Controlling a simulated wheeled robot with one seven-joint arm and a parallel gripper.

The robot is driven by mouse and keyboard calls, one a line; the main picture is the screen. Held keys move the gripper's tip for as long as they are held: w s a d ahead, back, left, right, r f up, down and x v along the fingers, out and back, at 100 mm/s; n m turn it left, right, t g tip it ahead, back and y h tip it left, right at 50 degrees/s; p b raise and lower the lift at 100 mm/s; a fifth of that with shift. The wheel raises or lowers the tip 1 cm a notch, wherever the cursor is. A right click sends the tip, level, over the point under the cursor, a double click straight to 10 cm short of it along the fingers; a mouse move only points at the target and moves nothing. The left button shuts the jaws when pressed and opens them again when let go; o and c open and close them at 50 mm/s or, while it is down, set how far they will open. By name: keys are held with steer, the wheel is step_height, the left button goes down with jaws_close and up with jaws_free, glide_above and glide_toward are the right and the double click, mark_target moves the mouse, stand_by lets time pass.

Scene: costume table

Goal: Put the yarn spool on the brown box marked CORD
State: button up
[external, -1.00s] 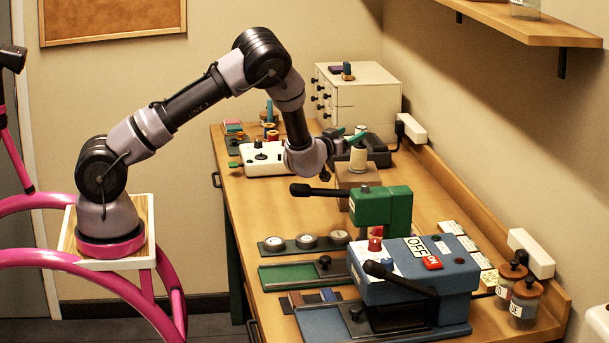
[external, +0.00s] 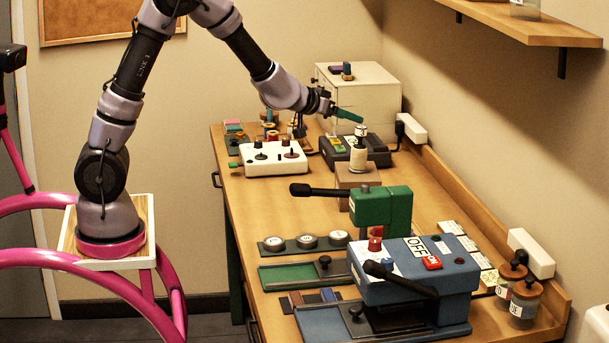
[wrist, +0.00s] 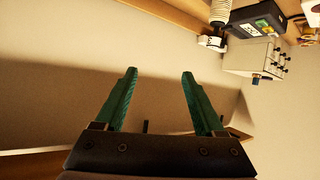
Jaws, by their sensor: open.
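The cream yarn spool (external: 358,160) stands upright on a small brown box (external: 343,178) behind the green machine. No lettering on this box is readable. A pale, dark-banded piece (external: 360,132) shows just above the spool. My gripper (external: 358,119) is above the spool, apart from it, with its green fingers pointing right. In the wrist view, my gripper (wrist: 159,72) is open, with nothing between the fingers. A ribbed cream thing, apparently the spool (wrist: 220,10), is cut off by the top edge there.
A black device (external: 378,150) stands close behind the spool, and a white drawer cabinet (external: 370,97) stands farther back. A white control box (external: 274,160) is to the left. The green machine (external: 385,206) and blue machine (external: 415,275) are in front. Bare tabletop (external: 260,208) lies at left.

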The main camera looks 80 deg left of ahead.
steer(key=s+d+r+m+g+h, duration=0.1)
steer(key=s+d+r+m+h, duration=0.3)
steer(key=s+d+r, duration=0.5)
steer(key=s+d+r+m+g, duration=0.1)
steer(key=s+d+m, duration=0.2)
steer(key=s, duration=1)
steer(key=s+d+r+m+g, duration=0.2)
steer(key=s+d+m, duration=0.1)
steer(key=s, duration=1.1)
steer(key=shift+s+d+g+y, duration=0.15)
steer(key=shift+d+g+y, duration=0.15)
steer(key=shift+d, duration=0.35)
